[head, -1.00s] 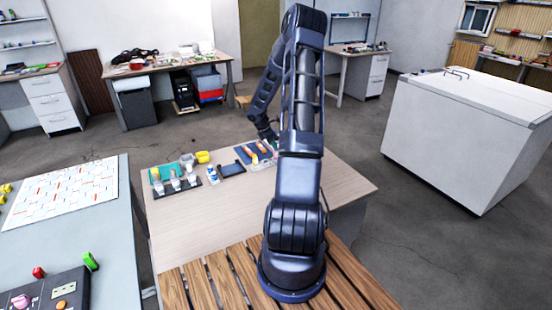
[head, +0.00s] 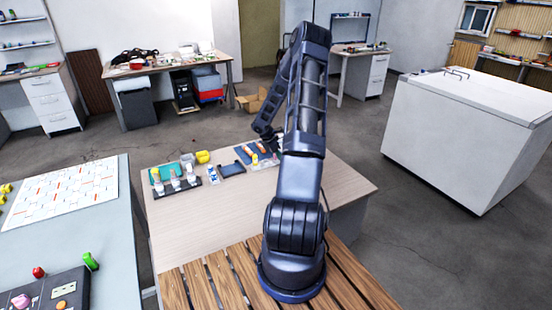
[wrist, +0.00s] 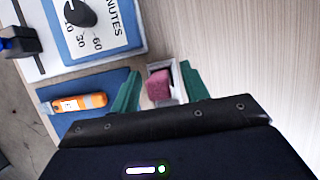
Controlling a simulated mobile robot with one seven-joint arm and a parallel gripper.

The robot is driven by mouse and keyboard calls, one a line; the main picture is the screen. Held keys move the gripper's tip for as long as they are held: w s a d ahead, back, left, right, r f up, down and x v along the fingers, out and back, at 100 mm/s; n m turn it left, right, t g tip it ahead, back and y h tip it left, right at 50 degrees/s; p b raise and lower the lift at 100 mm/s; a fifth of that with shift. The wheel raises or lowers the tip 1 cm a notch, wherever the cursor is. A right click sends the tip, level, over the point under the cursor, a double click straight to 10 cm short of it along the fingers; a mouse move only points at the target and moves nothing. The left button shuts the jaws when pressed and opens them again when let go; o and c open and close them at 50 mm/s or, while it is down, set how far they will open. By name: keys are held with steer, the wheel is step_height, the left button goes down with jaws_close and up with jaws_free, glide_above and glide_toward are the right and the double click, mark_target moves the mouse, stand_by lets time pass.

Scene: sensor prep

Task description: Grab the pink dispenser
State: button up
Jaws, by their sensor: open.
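The pink dispenser (wrist: 159,85) is a small pink block in a pale, box-like holder in the wrist view. My gripper (wrist: 159,70) is open, with one green finger on each side of the pink block and its holder. I cannot tell whether either finger touches it. In the head view, my arm covers the spot where the gripper works, and I cannot make out the pink dispenser there.
An orange-and-white stick (wrist: 80,103) lies on a blue mat, left of the fingers. A timer panel with a black dial (wrist: 80,12) is above it.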

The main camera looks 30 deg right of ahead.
jaws_close()
steer(key=shift+r, duration=0.1)
